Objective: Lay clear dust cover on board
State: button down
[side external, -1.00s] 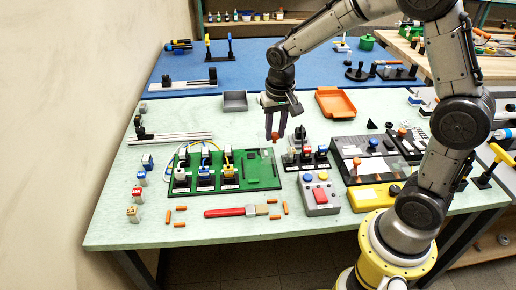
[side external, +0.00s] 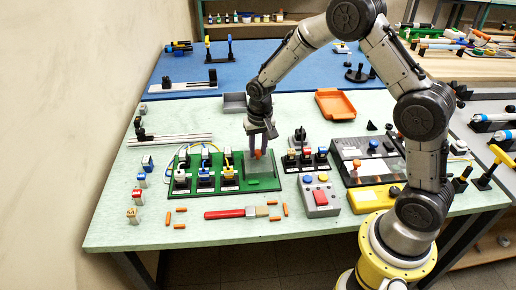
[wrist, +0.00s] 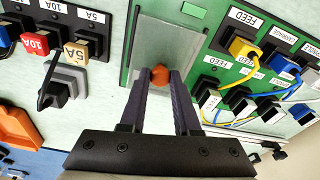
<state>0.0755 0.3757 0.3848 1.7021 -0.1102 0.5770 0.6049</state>
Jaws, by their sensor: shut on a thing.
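The green board (side external: 230,187) lies on the pale table, with several plugs at its left and middle. The clear dust cover (side external: 266,171) is a faint see-through box with an orange knob (side external: 258,153). It is over the board's right end. My gripper (side external: 257,151) points down from above and is shut on the orange knob. In the wrist view, the knob (wrist: 160,74) is between the two dark fingertips (wrist: 160,78), and the clear cover (wrist: 164,45) overlaps the green board (wrist: 204,62). I cannot tell whether the cover touches the board.
A grey box with coloured buttons (side external: 320,203) and a black strip with several plugs (side external: 290,164) stand to the right of the board. A red-handled brush (side external: 225,214) and small orange pieces lie in front. An orange tray (side external: 335,103) and a grey tray (side external: 234,108) are behind.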

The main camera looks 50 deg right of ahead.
aim_at(259, 162)
jog(key=shift+f, duration=0.2)
jog(key=c, duration=0.6)
grip_release()
jog(key=shift+r, duration=0.15)
jog(key=s+a+r+n+t, duration=0.1)
jog(key=s+r, duration=0.3)
jog(key=r, duration=0.5)
jog(key=s+a+r+n, duration=0.1)
jog(key=s+r, duration=0.3)
jog(key=r, duration=0.6)
jog(key=s+a+n+t, duration=0.1)
jog(key=s, duration=0.5)
jog(key=s+r+n+t, duration=0.1)
jog(key=s+n, duration=0.1)
jog(key=s, duration=0.5)
jog(key=s+a+r+n+t, duration=0.1)
jog(key=s, duration=0.5)
jog(key=shift+s+a+r+n+y, duration=0.15)
jog(key=shift+s+a+n+y, duration=0.2)
jog(key=shift+n+y, duration=0.05)
